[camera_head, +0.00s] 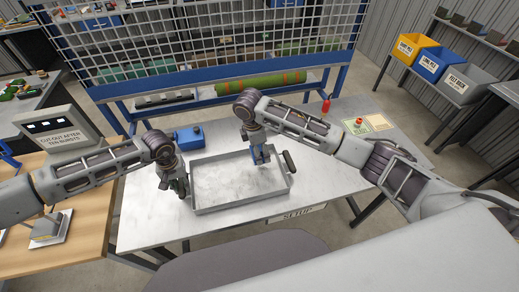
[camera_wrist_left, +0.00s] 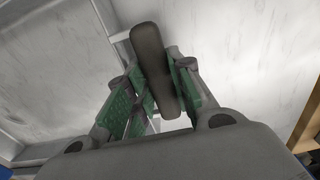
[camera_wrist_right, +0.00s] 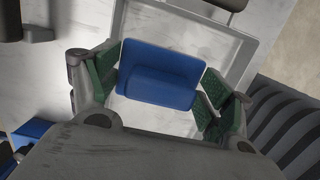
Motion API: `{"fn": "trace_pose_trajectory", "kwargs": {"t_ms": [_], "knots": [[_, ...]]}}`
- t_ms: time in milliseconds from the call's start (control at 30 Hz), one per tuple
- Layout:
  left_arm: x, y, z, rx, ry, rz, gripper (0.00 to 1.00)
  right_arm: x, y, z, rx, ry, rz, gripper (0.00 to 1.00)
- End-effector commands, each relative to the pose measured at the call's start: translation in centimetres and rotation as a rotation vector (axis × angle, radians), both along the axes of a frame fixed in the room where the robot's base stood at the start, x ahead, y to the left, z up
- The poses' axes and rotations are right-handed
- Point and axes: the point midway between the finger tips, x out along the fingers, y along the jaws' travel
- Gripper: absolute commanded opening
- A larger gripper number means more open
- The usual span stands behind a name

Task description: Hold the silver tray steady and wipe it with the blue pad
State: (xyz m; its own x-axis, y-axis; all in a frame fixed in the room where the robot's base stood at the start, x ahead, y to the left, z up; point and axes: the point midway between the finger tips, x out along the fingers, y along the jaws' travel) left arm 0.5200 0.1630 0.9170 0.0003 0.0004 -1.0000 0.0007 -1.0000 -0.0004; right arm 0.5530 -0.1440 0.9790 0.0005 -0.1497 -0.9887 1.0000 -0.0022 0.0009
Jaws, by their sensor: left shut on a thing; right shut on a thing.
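The silver tray (camera_head: 243,203) lies on the grey workbench, with a dark handle at each side. My left gripper (camera_head: 177,184) is at the tray's left side. In the left wrist view its green-lined fingers are shut on the dark left handle (camera_wrist_left: 152,62). My right gripper (camera_head: 260,155) is over the right half of the tray and shut on the blue pad (camera_wrist_right: 160,75), gripping it from both sides. Whether the pad touches the tray surface cannot be told. The right handle (camera_head: 289,161) is free.
A blue box-like tool (camera_head: 188,138) stands behind the tray. A red bottle (camera_head: 326,105) and coloured cards (camera_head: 356,126) are at the back right. A wire mesh screen (camera_head: 220,40) and a green roll (camera_head: 261,83) are behind the bench (camera_head: 140,228).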

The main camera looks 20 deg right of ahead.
Motion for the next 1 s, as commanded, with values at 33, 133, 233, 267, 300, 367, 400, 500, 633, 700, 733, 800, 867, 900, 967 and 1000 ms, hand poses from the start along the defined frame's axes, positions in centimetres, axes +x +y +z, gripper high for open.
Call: {"fn": "trace_pose_trajectory", "kwargs": {"t_ms": [33,133,233,267,300,367,400,500,633,700,733,800,867,900,967,1000], "knots": [[0.0,0.0,-0.1,0.0,0.001,0.0,0.0,0.0,0.0,0.0,0.0,0.0,0.0,0.58],[0.0,0.0,-0.1,0.0,0.001,0.0,0.0,0.0,0.0,0.0,0.0,0.0,0.001,0.58],[0.0,0.0,-0.1,0.0,0.001,0.0,0.0,0.0,0.0,0.0,0.0,0.0,0.001,0.58],[0.0,0.0,-0.1,0.0,0.001,0.0,0.0,0.0,0.0,0.0,0.0,0.0,0.001,0.58],[0.0,0.0,-0.1,0.0,0.001,0.0,0.0,0.0,0.0,-0.1,0.0,0.0,0.001,0.58],[0.0,0.0,-0.1,0.0,0.001,0.0,0.0,0.0,0.0,-0.3,0.0,0.0,0.001,0.58],[0.0,0.0,-0.1,0.0,0.001,0.0,0.0,0.0,0.0,-0.5,0.0,0.001,0.002,0.58],[0.0,0.0,-0.1,0.0,0.001,0.0,0.0,0.0,0.0,-1.2,0.0,0.001,0.002,0.58],[0.0,0.0,-0.1,0.0,0.001,0.0,0.0,0.0,0.0,-2.3,-0.001,0.001,0.001,0.58],[0.0,0.0,-0.1,0.0,0.001,0.0,0.0,0.0,0.0,-2.9,0.0,0.0,0.001,0.58],[0.0,0.0,-0.1,0.0,0.001,0.0,0.0,0.0,0.0,-3.2,0.0,0.0,0.002,0.58],[0.0,0.0,-0.1,0.0,0.001,0.0,0.0,0.0,0.0,-3.8,0.0,0.001,0.002,0.58],[0.0,0.0,-0.1,0.0,0.001,0.0,0.0,0.0,0.0,-4.4,0.0,0.001,0.002,0.58],[0.0,0.0,-0.1,0.0,0.001,0.0,0.0,0.0,0.0,-4.8,0.0,0.001,0.002,0.58],[0.0,0.0,-0.1,0.0,0.001,0.0,0.0,0.0,0.0,-5.3,0.0,0.001,0.003,0.58],[0.0,0.0,-0.1,0.0,0.001,0.0,0.0,0.0,0.1,-5.7,0.0,0.001,0.003,0.58]]}}
